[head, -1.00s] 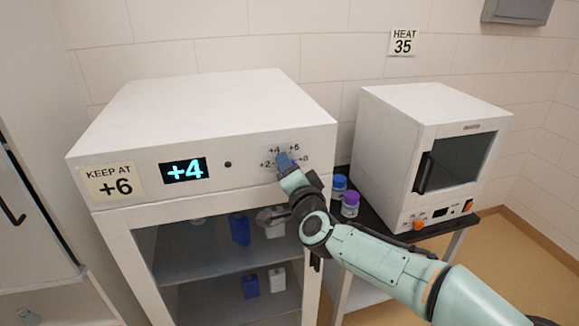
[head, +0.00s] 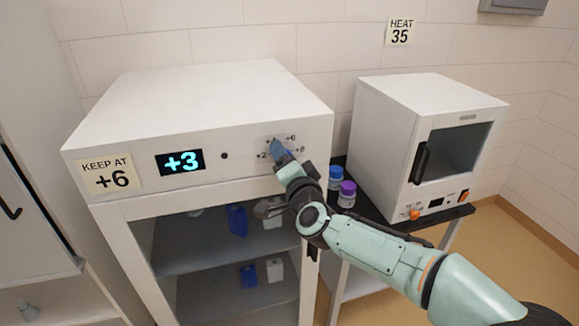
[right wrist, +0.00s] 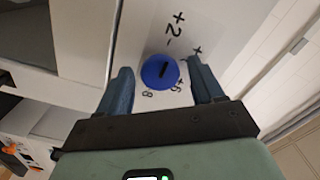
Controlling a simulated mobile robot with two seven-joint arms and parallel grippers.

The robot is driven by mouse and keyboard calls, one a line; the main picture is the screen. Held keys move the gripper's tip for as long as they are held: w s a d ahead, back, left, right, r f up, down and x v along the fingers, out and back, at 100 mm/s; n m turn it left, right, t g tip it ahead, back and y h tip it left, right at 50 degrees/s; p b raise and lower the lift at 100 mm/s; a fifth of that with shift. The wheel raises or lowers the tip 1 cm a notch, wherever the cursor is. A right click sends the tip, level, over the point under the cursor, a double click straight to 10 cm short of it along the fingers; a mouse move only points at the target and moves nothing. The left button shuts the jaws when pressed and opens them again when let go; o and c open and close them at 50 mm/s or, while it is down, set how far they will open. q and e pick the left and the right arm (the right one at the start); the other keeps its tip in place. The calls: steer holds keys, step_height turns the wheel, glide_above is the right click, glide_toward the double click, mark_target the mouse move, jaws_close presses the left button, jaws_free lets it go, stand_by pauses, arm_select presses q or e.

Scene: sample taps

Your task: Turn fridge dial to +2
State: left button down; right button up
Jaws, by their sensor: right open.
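The fridge (head: 215,95) is a white cabinet whose front panel has a lit display (head: 181,162) reading +3. Its dial (right wrist: 160,72) is a round blue knob with a dark mark, ringed by printed numbers including +2, in the right wrist view. My right gripper (right wrist: 161,65) is open, with one blue finger on each side of the dial; gaps show between knob and fingers. In the head view my right gripper (head: 279,150) is at the panel's right end and mostly hides the dial. My left gripper is not in view.
A note (head: 106,172) on the panel reads "KEEP AT +6". Bottles stand on the fridge shelves below. Right of the fridge, a blue-capped jar (head: 336,174), a purple-capped jar (head: 347,191) and a white oven (head: 430,145) stand on a black-topped table, close to my right arm.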

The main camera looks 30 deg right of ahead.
steer(key=b+v, duration=0.1)
steer(key=v, duration=1.2)
steer(key=shift+s, duration=0.15)
steer(key=w+a+f+n+g+y, duration=0.1)
steer(key=a+f+n+g, duration=0.15)
steer(key=f, duration=0.95)
steer(key=w+a+f+n+g+y+p, duration=0.1)
steer(key=f+n+g+y, duration=0.15)
steer(key=f, duration=0.95)
steer(key=w+a+f+n+g+y, duration=0.1)
steer(key=w+f+g, duration=0.15)
steer(key=f, duration=0.95)
steer(key=s+a+f+n+g, duration=0.1)
steer(key=s+f+g, duration=0.15)
steer(key=f, duration=0.25)
steer(key=s+a+f+n+g, duration=0.1)
steer(key=s+a+f, duration=0.1)
steer(key=s+f, duration=0.3)
steer(key=s+a+f+n+g+y, duration=0.1)
steer(key=s+a+f+g, duration=0.2)
steer(key=s+f, duration=0.5)
steer(key=s+a+f+n+g+y+p, duration=0.1)
steer(key=s+a+f+g+y, duration=0.1)
steer(key=s+f, duration=0.6)
steer(key=s+a+g, duration=0.1)
steer(key=s+g, duration=0.1)
steer(key=s, duration=0.3)
steer(key=shift+s+a+n, duration=0.2)
steer(key=shift+a+n, duration=0.1)
steer(key=shift+a, duration=0.1)
